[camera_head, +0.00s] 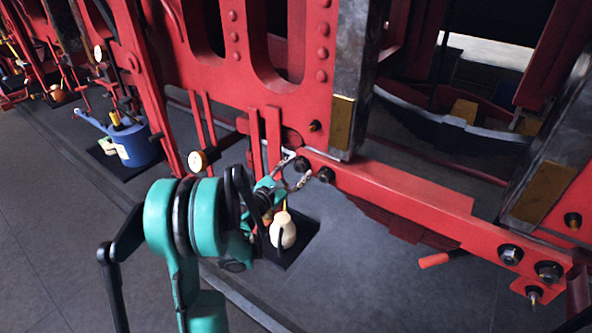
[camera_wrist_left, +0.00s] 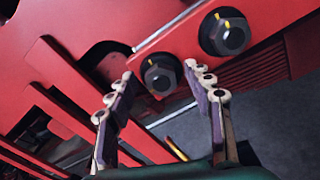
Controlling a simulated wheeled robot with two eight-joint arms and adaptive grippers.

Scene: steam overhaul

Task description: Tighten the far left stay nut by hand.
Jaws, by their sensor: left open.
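The far left stay nut (camera_head: 301,164) is a dark hex nut at the left end of the red stay (camera_head: 400,195). In the left wrist view this nut (camera_wrist_left: 160,76) has a yellow mark on its upper edge. My left gripper (camera_head: 297,168) is open, its two fingers pointing at the stay. In the left wrist view the open fingertips (camera_wrist_left: 161,74) appear on either side of the nut, with gaps showing; I cannot tell how deep they reach. A second dark nut (camera_head: 326,175) sits just to the right, also yellow-marked in the left wrist view (camera_wrist_left: 229,34). My right gripper is not in view.
Red frame bars (camera_head: 272,140) stand close left of the nut. A cream oil can (camera_head: 282,231) stands on a dark mat below my gripper. A blue bucket (camera_head: 135,145) is farther left. More nuts (camera_head: 510,254) sit at the stay's right end. The grey floor (camera_head: 60,230) at left is open.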

